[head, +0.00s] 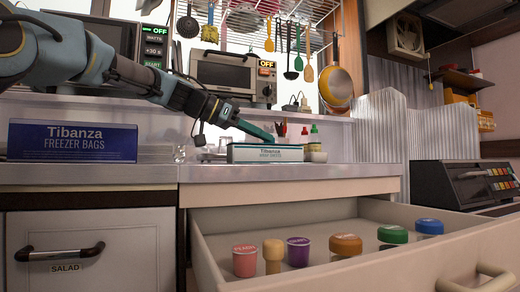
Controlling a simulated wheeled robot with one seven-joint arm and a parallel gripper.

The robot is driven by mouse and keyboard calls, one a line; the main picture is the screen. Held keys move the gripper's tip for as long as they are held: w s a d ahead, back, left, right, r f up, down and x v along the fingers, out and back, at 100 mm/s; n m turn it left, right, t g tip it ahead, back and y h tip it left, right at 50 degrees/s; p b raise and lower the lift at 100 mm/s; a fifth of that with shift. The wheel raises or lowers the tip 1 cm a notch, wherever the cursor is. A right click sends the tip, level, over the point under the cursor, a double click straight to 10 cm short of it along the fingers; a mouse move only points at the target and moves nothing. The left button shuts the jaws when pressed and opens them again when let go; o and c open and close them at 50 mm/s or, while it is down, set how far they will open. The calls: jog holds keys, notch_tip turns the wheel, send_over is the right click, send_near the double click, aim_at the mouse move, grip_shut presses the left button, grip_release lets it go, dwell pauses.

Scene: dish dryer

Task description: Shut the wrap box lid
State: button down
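The wrap box (265,154) is a long white and teal box marked Tibanza. It lies on the counter right of centre in the head view. A teal strip (257,131), which looks like its lid, slants up to the left above the box, so the lid looks raised. My gripper (233,119) comes in from the upper left, at the upper end of this strip. The fingertips are small and merge with the strip, so I cannot tell whether they touch it or are open or shut.
A blue freezer bags box (72,142) stands on the left of the counter. Bottles (314,138) and a small cup stand just behind and right of the wrap box. An open drawer (330,215) with several colored jars juts out below. Utensils hang above.

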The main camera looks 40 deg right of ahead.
jog(key=shift+f+m+b, duration=0.15)
jog(key=shift+m+b, duration=0.15)
jog(key=shift+b, duration=0.15)
jog(key=c, duration=1)
grip_release()
jog(key=shift+c, duration=0.2)
jog(key=shift+a, duration=0.15)
jog(key=p+v, duration=0.2)
jog(key=v, duration=0.8)
jog(key=shift+a, duration=0.3)
